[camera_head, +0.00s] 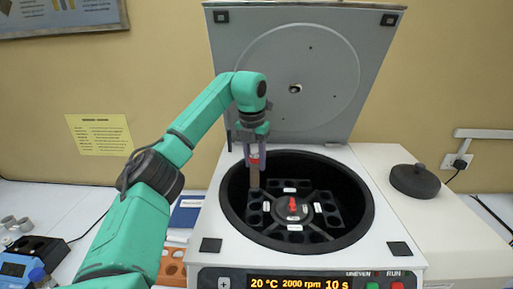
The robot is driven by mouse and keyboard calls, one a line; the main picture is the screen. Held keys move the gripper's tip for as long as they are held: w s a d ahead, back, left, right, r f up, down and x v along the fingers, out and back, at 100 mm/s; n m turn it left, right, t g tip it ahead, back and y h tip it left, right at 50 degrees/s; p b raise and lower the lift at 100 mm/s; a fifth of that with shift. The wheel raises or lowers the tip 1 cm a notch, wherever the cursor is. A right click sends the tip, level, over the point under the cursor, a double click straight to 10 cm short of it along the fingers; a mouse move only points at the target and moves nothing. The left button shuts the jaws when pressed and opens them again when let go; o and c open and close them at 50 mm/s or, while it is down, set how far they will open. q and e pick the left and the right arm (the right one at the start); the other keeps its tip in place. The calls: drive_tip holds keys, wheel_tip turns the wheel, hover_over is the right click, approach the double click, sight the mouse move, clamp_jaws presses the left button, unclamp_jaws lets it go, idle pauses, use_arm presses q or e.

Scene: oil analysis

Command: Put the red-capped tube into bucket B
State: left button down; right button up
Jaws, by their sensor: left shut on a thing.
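The red-capped tube (254,178) hangs upright below my left gripper (254,158). The gripper is shut on it near its red cap. The tube is inside the rim of the open centrifuge bowl (361,205), at its back left. Its lower end is at the upper edge of the left rotor bucket (254,218); I cannot tell whether it is above a hole or partly in one. Several dark buckets with holes and small white labels surround the red rotor knob (293,203). The label letters are too small to read, so I cannot tell which is bucket B. My right gripper is not in view.
The centrifuge lid (300,60) stands open behind the bowl. The front panel (300,282) shows lit readings. An orange rack (172,268) and a blue booklet (187,212) lie left of the centrifuge. A dark round knob (415,181) sits on the white unit at right.

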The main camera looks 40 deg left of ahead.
sight(255, 190)
use_arm(q)
drive_tip(key=shift+f, duration=0.15)
drive_tip(key=s+d+f, duration=0.1)
drive_tip(key=s+d, duration=0.1)
drive_tip(key=s, duration=0.1)
drive_tip(key=shift+d+f, duration=0.15)
drive_tip(key=shift+f, duration=0.2)
drive_tip(key=f, duration=0.1)
drive_tip(key=w+a+f, duration=0.1)
drive_tip(key=f, duration=0.2)
drive_tip(key=shift+w+a+f, duration=0.1)
drive_tip(key=shift+w+a, duration=0.05)
drive_tip(key=shift+w, duration=0.15)
drive_tip(key=f, duration=0.2)
drive_tip(key=shift+s+d+f+b, duration=0.3)
drive_tip(key=shift+f+b, duration=0.05)
drive_tip(key=shift+w+a+f, duration=0.1)
drive_tip(key=shift+w+f, duration=0.05)
drive_tip(key=shift+f, duration=0.5)
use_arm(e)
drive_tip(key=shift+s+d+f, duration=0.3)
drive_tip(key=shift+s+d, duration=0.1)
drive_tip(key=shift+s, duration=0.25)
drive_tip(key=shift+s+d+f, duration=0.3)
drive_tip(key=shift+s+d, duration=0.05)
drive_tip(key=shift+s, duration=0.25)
